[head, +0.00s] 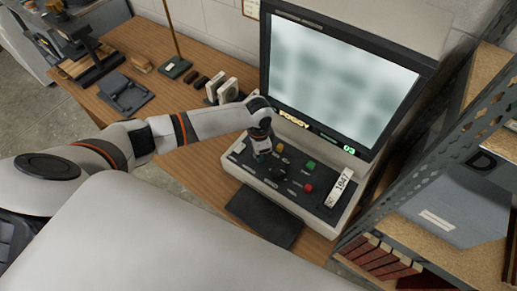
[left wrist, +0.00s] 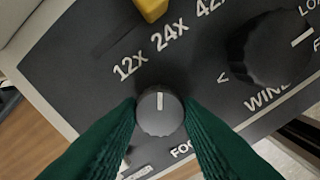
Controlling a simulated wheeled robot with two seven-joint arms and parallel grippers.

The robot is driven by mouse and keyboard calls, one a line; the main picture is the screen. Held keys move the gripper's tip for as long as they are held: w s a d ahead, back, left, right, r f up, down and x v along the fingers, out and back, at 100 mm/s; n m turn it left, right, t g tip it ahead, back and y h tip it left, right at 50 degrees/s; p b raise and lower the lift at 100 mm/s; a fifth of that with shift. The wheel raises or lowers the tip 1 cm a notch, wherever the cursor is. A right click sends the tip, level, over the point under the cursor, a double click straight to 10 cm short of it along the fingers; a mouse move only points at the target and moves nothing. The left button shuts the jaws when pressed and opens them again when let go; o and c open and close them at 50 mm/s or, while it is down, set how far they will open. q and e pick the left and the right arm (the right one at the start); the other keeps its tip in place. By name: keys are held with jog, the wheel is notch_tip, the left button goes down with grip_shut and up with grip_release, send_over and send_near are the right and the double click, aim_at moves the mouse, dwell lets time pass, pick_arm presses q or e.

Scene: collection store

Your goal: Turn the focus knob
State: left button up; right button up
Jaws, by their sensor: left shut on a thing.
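The focus knob (left wrist: 160,112) is a small round dark grey knob with a white line, on the dark control panel (left wrist: 85,80); the partly hidden label "FOC" shows below it in the left wrist view. My left gripper (left wrist: 160,118) has its green fingers on both sides of the knob, shut on it. In the head view my left gripper (head: 261,155) reaches down to the left part of the panel of the machine (head: 300,185) and hides the knob. The machine's lit screen (head: 338,82) is a blurred pale green. My right gripper is not in view.
A larger black wind knob (left wrist: 270,50) and a yellow selector (left wrist: 151,8) sit near my fingers. The panel also has a green button (head: 310,163) and a red button (head: 307,188). A metal shelf (head: 440,150) stands close on the right.

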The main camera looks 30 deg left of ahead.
pick_arm(q)
jog(key=shift+w+m, duration=0.1)
jog(key=shift+m, duration=0.2)
jog(key=o, duration=1)
jog(key=shift+r, duration=0.1)
notch_tip(320, 180, up, 12)
jog(key=shift+f+b, duration=0.1)
jog(key=shift+b, duration=1.1)
